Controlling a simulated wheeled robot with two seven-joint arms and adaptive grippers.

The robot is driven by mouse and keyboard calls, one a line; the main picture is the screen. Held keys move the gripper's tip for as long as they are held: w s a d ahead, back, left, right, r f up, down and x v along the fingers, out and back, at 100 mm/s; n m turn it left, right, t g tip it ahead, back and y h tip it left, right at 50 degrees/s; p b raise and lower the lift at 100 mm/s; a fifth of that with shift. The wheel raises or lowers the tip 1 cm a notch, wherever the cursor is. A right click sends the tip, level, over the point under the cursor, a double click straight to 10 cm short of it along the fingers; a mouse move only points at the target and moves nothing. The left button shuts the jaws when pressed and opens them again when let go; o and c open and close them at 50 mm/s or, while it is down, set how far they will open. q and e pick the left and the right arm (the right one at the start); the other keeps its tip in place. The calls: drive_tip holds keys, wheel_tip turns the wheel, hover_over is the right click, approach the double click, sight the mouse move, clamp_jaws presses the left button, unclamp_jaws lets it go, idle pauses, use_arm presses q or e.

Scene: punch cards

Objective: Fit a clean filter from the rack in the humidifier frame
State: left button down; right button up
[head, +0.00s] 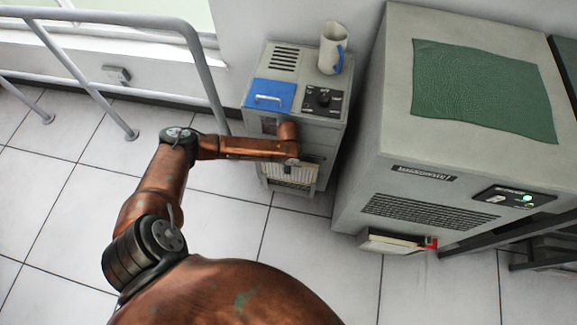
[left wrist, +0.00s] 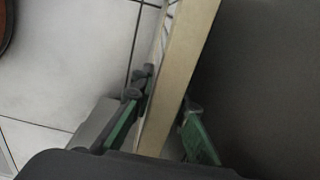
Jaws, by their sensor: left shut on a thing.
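The humidifier is a grey cabinet (head: 331,135) with a blue lid, a dial panel and a top vent. My left arm reaches across its front. A cream, pleated panel that looks like a filter (head: 290,172) shows just below the end of that arm, upright at the cabinet's lower front. In the left wrist view my left gripper (left wrist: 168,95) is shut on the filter's pale frame (left wrist: 182,62), one green-padded finger on each side. The arm hides part of the cabinet front, so I cannot tell how the filter sits against the frame. My right gripper is not in view.
A white jug (head: 331,48) with a blue handle stands on the humidifier. A large grey machine (head: 380,160) with a green mat (head: 485,90) stands to the right. A cream box with a red end (head: 393,243) is low on its front. Grey railing (head: 205,75) stands left.

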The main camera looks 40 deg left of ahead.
use_arm(q)
drive_tip(key=shift+f, duration=0.1)
drive_tip(key=shift+f+b, duration=0.35)
drive_tip(key=shift+f, duration=1.15)
drive_tip(key=shift+f+b, duration=0.45)
drive_tip(key=shift+f, duration=1.1)
drive_tip(key=shift+f+b, duration=0.3)
drive_tip(key=shift+f, duration=1.05)
